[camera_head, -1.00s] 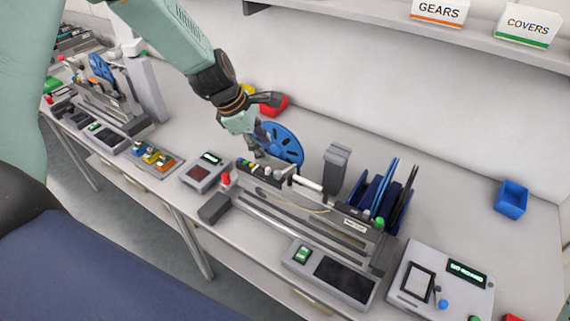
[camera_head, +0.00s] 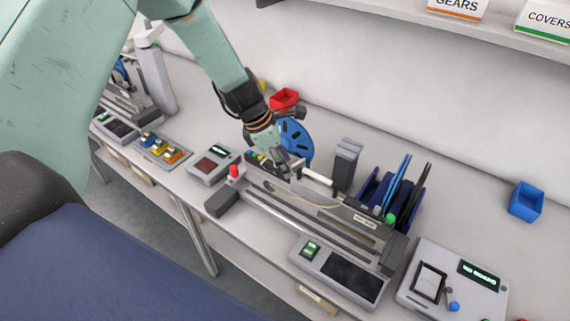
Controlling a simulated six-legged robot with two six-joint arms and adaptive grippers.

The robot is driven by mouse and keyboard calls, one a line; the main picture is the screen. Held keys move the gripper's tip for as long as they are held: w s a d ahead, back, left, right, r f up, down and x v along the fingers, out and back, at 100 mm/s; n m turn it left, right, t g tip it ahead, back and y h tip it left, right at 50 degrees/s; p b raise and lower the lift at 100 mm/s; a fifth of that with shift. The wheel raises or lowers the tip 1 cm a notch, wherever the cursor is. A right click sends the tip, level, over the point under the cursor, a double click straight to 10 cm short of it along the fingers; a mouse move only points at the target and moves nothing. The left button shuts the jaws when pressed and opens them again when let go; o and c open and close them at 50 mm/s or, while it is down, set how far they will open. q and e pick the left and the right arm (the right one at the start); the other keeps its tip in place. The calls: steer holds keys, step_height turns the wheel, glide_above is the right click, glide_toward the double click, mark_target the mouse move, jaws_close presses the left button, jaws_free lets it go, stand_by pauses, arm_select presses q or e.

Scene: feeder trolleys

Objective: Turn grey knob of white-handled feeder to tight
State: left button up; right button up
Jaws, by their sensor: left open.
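The feeder (camera_head: 340,228) is a long grey unit lying across the near table, with a white handle (camera_head: 318,176) on its top and a blue reel (camera_head: 299,139) behind it. My left gripper (camera_head: 287,170) reaches down over the top of the feeder, just left of the white handle and in front of the reel. Its fingers are open. The grey knob is not clearly visible; the fingers cover that part of the feeder. I cannot tell whether they touch it. My right gripper is out of view.
A red-topped post (camera_head: 234,172) stands at the feeder's left end. A blue rack (camera_head: 378,188) with upright tools is behind its right end. A red bin (camera_head: 285,98) and a blue bin (camera_head: 525,202) sit near the wall. A control box (camera_head: 452,284) is at the right.

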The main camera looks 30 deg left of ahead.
arm_select(q)
steer(key=shift+d+f, duration=0.15)
steer(key=shift+w+f, duration=0.1)
steer(key=shift+c, duration=0.7)
steer(key=c, duration=0.6)
jaws_close()
